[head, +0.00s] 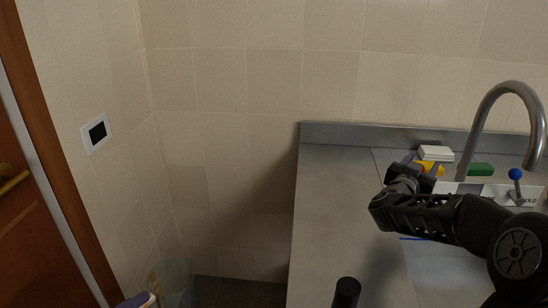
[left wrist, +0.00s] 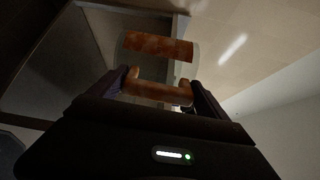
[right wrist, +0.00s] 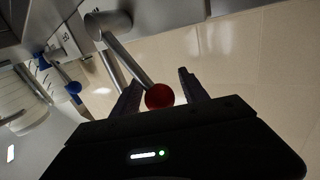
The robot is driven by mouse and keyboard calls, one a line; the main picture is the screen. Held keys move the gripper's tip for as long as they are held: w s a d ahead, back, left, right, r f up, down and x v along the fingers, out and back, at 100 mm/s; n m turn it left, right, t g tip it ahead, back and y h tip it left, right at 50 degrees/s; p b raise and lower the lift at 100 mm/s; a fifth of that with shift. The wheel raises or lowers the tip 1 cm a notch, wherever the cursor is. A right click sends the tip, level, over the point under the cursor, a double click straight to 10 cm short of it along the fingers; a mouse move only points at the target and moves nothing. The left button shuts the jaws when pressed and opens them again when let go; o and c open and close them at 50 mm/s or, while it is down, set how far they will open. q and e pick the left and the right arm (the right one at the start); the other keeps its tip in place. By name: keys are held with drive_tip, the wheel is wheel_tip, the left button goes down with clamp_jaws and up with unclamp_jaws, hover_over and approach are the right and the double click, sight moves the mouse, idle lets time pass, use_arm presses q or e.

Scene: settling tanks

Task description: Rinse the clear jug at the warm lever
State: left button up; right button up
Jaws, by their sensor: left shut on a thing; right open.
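The clear jug (head: 177,285) shows at the bottom left of the head view, low beside the counter. In the left wrist view, my left gripper (left wrist: 160,92) is shut on its orange-brown handle (left wrist: 150,90); an orange-brown band (left wrist: 158,47) shows on the clear body. My right gripper (head: 408,165) reaches over the counter. In the right wrist view, my right gripper (right wrist: 160,88) is open around a lever's red ball (right wrist: 159,96), which sits between the fingers. I cannot tell whether they touch it. The red ball is hidden in the head view.
The grey counter (head: 340,200) is clear on its left part. A curved steel tap (head: 492,95) stands at right, beside a blue-knobbed lever (head: 515,174) by a COLD label. White (head: 436,152), yellow (head: 428,168) and green (head: 482,169) blocks lie at the back.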

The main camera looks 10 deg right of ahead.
drive_tip(key=shift+c, duration=0.3)
clamp_jaws()
idle(0.3)
idle(0.8)
